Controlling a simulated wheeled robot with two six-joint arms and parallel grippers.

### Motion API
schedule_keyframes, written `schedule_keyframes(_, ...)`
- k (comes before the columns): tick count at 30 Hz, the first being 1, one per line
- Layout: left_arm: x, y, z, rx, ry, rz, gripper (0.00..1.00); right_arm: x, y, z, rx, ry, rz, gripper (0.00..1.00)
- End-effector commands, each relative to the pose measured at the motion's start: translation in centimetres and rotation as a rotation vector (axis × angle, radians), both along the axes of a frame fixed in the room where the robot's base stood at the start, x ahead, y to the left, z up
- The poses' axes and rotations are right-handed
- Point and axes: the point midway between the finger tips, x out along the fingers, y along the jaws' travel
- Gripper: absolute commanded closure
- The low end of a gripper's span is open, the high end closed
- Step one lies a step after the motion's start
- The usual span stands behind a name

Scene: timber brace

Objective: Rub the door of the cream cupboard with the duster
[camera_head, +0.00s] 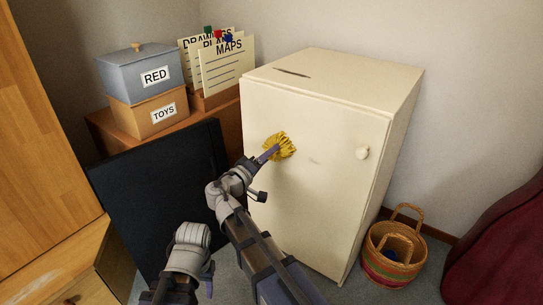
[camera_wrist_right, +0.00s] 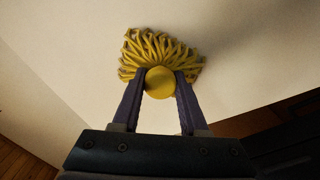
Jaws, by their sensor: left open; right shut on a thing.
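The cream cupboard (camera_head: 330,190) stands in the middle of the head view, its door shut, with a round knob (camera_head: 362,153) at the door's right side. The yellow duster (camera_head: 285,145) is at the upper left part of the door. My right gripper (camera_head: 268,154) is shut on the duster. In the right wrist view the fingers (camera_wrist_right: 160,88) hold the duster's round yellow end, and its strands (camera_wrist_right: 160,50) spread out against the pale surface. Whether they press on the door I cannot tell. My left gripper (camera_head: 210,280) is low in the head view, empty and away from the cupboard.
A dark panel (camera_head: 165,190) stands left of the cupboard. Behind it a brown cabinet bears a blue box (camera_head: 140,75), an orange box (camera_head: 150,113) and card files (camera_head: 225,65). A woven basket (camera_head: 392,262) stands on the floor at right, near a dark red thing (camera_head: 505,250).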

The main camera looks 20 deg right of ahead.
Motion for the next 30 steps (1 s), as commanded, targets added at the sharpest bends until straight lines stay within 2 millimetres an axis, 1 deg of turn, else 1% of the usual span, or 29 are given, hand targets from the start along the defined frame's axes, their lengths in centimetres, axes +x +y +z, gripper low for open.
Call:
schedule_keyframes(9, 0.0, 0.0, 0.0, 0.000, 0.000, 0.000, 0.50, 2.1, 1.6, 0.0, 0.000, 0.000, 0.001, 1.00)
schedule_keyframes(14, 0.0, 0.0, 0.0, 0.000, 0.000, 0.000, 0.50, 2.8, 2.3, 0.0, 0.000, 0.000, 0.001, 1.00)
schedule_keyframes(23, 0.0, 0.0, 0.0, 0.000, 0.000, 0.000, 0.50, 2.7, 2.4, 0.0, 0.000, 0.000, 0.000, 1.00)
schedule_keyframes(26, 0.0, 0.0, 0.0, 0.000, 0.000, 0.000, 0.50, 2.4, 2.8, 0.0, -0.001, -0.001, 0.002, 1.00)
schedule_keyframes(30, 0.0, 0.0, 0.0, 0.000, 0.000, 0.000, 0.50, 1.5, 3.8, 0.0, -0.001, -0.001, 0.002, 1.00)
